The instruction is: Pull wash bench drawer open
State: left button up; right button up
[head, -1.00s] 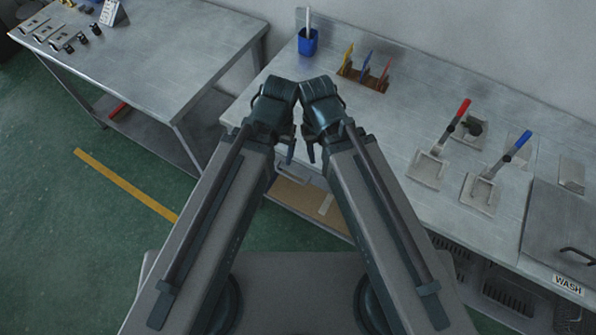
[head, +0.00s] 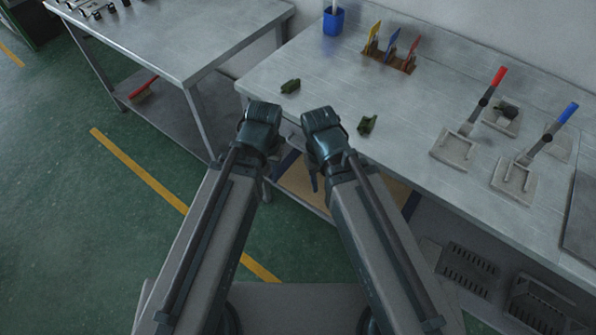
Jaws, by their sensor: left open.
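The wash bench (head: 330,85) runs from the upper middle to the right edge. Under its front edge, between my forearms, a tan panel with dark blue edges (head: 305,188) shows in part; I cannot tell how far the drawer stands out, and its handle is hidden. My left gripper (head: 270,165) is open, low beside the bench's front left corner, mostly hidden by its own wrist. My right gripper (head: 314,180) is just right of it in front of the tan panel, with only a small dark part showing. I see no contact with the drawer.
Two small dark green pieces (head: 290,86) lie on the bench top. A blue cup (head: 333,20), a rack of coloured tools (head: 390,55) and red- and blue-handled tools on grey plates (head: 453,148) stand behind. Another metal table (head: 180,40) is left. Ventilated bins (head: 470,268) sit below right.

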pick_arm(q)
jog(key=w+a+f+n+h+b, duration=0.1)
jog(key=a+f+b, duration=0.1)
jog(key=f+b, duration=0.95)
jog(key=w+a+f+n+h+b, duration=0.1)
jog(key=a+f+b, duration=0.1)
jog(key=f+b, duration=0.9)
jog(key=t+h+b, duration=0.3)
jog(key=h+b, duration=0.6)
jog(key=h, duration=0.9)
send_near(301, 149)
jog(key=shift+n, duration=0.4)
jog(key=d, duration=0.3)
jog(key=w+d+p, duration=0.1)
jog(key=d, duration=0.2)
jog(key=d+p, duration=0.1)
jog(key=d, duration=0.3)
jog(key=shift+w+r, duration=0.3)
jog(key=shift+r, duration=0.05)
grip_shut()
